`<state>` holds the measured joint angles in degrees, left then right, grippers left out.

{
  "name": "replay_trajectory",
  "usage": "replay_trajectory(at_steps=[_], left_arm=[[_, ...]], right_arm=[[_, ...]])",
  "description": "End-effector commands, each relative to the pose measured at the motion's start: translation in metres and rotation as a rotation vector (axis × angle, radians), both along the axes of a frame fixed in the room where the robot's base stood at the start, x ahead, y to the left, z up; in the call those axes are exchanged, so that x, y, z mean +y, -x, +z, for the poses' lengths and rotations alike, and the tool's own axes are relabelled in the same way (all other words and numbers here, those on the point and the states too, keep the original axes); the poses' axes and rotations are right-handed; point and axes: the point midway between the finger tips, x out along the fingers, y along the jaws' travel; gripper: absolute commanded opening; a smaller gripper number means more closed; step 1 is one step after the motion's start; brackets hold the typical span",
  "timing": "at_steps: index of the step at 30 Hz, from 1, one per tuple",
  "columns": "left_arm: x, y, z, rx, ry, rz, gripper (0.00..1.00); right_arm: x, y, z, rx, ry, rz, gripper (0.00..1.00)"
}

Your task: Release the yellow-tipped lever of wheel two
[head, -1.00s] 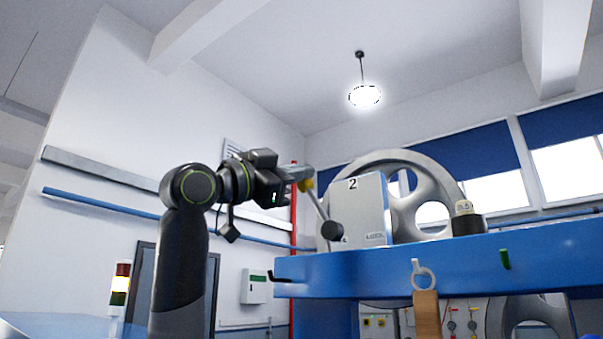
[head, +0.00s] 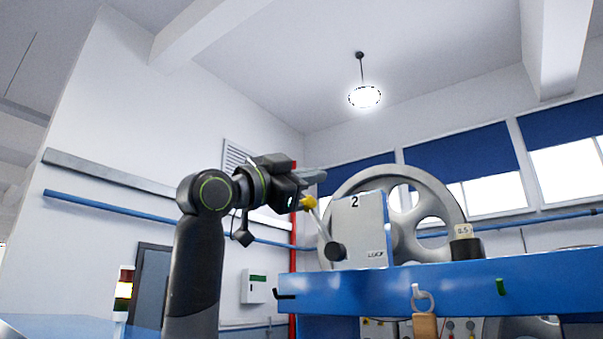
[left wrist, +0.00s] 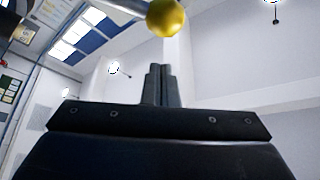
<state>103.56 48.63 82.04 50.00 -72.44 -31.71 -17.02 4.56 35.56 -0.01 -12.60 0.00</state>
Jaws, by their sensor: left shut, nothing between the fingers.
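The lever of wheel two is a grey rod with a yellow ball tip (head: 308,203) and a black pivot (head: 335,251). It leans up and left from the pivot beside the pale housing (head: 362,228) marked "2". The large grey wheel (head: 452,190) stands behind the housing. My left gripper (head: 318,176) is shut and empty, just above the yellow tip in the head view. In the left wrist view its closed fingers (left wrist: 161,85) show below the yellow ball (left wrist: 166,17), apart from it in the picture. Contact cannot be told. My right gripper is not in view.
The blue bench (head: 400,288) carries the housing. A signal light (head: 123,288) stands at lower left.

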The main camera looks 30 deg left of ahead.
Motion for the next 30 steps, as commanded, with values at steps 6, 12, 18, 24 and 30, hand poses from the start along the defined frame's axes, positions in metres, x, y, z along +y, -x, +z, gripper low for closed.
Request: replay_trajectory(at_steps=[6,12,18,24,30], left_arm=[[0.007,0.019,-0.010,-0.003,0.000,0.002,0.00],[0.022,0.055,-0.024,-0.004,0.000,0.003,0.00],[0.031,0.080,-0.030,-0.001,0.001,0.000,0.00],[0.033,0.083,-0.030,0.000,0.000,-0.002,0.00],[0.033,0.083,-0.030,0.001,0.000,-0.001,0.00]], right_arm=[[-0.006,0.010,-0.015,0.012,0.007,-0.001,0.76],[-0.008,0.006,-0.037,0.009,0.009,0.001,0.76],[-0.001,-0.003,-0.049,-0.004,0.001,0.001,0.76],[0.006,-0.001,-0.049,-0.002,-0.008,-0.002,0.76],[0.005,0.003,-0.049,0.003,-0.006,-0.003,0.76]])
